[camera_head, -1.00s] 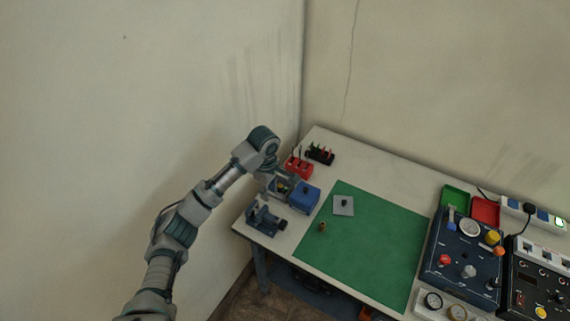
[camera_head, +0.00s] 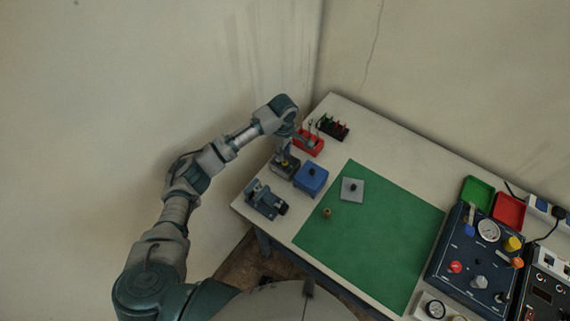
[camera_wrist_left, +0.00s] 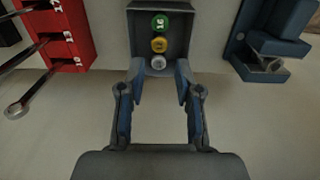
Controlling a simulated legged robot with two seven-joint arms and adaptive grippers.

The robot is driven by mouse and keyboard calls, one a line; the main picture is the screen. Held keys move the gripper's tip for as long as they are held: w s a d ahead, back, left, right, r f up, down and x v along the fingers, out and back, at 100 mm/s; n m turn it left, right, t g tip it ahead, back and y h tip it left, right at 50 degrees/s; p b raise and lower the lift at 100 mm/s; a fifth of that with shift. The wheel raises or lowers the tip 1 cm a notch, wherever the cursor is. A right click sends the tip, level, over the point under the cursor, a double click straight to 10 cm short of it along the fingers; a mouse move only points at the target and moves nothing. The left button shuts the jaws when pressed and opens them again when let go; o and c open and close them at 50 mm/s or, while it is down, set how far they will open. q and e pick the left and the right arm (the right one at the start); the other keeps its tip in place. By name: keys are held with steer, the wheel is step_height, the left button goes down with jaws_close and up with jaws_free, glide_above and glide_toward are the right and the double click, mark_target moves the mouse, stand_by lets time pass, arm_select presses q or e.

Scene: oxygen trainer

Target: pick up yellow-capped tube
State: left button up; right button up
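The yellow-capped tube (camera_wrist_left: 159,45) stands in a dark grey box (camera_wrist_left: 129,38), in line between a green-capped tube (camera_wrist_left: 160,24) and a silver-capped one (camera_wrist_left: 158,63). Only the cap tops show; the tube bodies are hidden in the box. My left gripper (camera_wrist_left: 159,78) is open and empty. In the left wrist view its fingertips lie to either side, near the silver cap and the box's near edge, with the yellow cap just beyond. I cannot tell its height above the box. In the head view my left gripper (camera_head: 287,148) is over the grey box (camera_head: 284,167). My right gripper is not in view.
A red rack (camera_head: 308,143) with wrenches stands on one side of the box, a blue vise (camera_head: 265,199) on the other. A blue box (camera_head: 311,178) is close beside it. The green mat (camera_head: 380,240) is mostly clear. Control panels (camera_head: 475,258) stand at the right.

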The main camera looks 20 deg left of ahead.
mark_target(284, 161)
arm_select(q)
step_height(284, 161, down, 7)
steer(key=shift+d+f, duration=0.1)
steer(key=shift+f, duration=0.1)
jaws_close()
